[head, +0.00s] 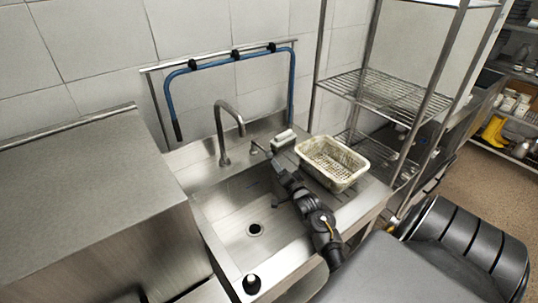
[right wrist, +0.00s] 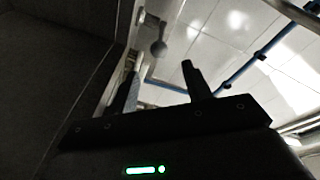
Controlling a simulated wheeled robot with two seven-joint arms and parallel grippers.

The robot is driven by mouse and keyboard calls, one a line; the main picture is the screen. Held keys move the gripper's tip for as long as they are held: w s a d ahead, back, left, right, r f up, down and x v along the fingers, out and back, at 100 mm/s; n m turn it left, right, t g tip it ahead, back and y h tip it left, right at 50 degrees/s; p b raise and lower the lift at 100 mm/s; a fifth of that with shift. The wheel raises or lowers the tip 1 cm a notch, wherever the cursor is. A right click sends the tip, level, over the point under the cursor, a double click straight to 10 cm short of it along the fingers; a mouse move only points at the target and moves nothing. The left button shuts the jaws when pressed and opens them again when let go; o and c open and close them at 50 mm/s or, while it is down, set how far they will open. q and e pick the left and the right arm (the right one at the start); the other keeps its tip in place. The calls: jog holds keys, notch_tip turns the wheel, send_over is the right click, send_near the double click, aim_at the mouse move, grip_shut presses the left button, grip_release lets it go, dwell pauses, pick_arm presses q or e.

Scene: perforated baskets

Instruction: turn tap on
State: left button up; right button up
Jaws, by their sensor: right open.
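The tap is a curved grey spout (head: 226,130) standing at the back of the steel sink (head: 228,205). A small lever-like part (head: 257,146) is right of the spout's base. My right gripper (head: 277,166) reaches over the sink's right side, close to that part; I cannot tell whether they touch. In the right wrist view my right gripper (right wrist: 160,80) has its two fingers apart with nothing between them. A grey rounded knob (right wrist: 158,47), perhaps the tap's handle, appears just beyond the fingertips. My left gripper is not in view.
A perforated cream basket (head: 332,163) stands on the drainboard right of my right gripper. A small pale object (head: 283,138) lies behind the gripper. A blue hose (head: 235,60) runs along the wall. A wire shelf (head: 385,92) stands at right; a steel cabinet (head: 90,200) stands at left.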

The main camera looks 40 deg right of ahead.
aim_at(271, 156)
jog(key=p+x, duration=0.1)
jog(key=x, duration=0.9)
jog(key=shift+s+f, duration=0.1)
grip_shut()
jog(key=shift+d, duration=0.1)
